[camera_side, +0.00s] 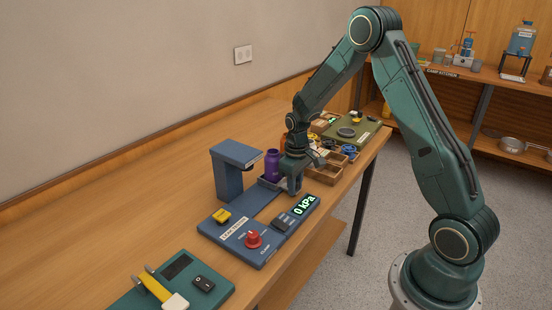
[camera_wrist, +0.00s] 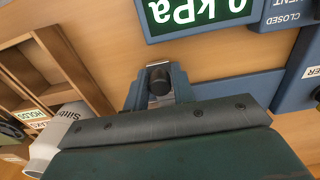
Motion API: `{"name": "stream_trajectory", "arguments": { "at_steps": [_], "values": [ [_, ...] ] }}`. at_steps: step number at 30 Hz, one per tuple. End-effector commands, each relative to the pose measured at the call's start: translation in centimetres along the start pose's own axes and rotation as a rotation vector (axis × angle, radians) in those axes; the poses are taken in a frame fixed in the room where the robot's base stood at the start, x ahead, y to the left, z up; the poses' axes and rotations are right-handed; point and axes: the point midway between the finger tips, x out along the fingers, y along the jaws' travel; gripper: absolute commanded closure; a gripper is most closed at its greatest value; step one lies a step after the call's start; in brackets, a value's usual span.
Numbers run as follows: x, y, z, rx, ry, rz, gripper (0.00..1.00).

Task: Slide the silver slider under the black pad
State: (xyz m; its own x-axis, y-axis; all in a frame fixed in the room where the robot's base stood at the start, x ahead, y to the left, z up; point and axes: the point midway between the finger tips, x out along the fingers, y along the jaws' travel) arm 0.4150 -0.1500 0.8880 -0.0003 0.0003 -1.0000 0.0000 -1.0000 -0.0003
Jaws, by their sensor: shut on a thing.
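The blue leak tester (camera_side: 222,232) lies on the bench, with a blue post and overhanging head (camera_side: 237,165) at its back left. The black pad cannot be made out; the head's underside is hidden. My gripper (camera_side: 293,190) is low at the tester's far end, to the right of the head and apart from it. In the wrist view my gripper (camera_wrist: 159,84) is shut on a dark round knob (camera_wrist: 158,78). A small silvery patch, apparently the silver slider (camera_wrist: 160,99), shows beside the knob; the rest of it is hidden.
The tester carries a red knob (camera_side: 253,239), a yellow part (camera_side: 221,217) and a 0 kPa display (camera_side: 304,205). Wooden trays (camera_side: 327,174) lie beyond. A green unit (camera_side: 178,285) is in front.

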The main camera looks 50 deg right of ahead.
Motion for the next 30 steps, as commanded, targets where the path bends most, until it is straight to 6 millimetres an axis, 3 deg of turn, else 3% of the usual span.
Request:
{"name": "stream_trajectory", "arguments": {
  "at_steps": [30],
  "values": [
    [-0.1,-3.7,-0.1,-0.003,0.004,0.000,0.95]
  ]
}}
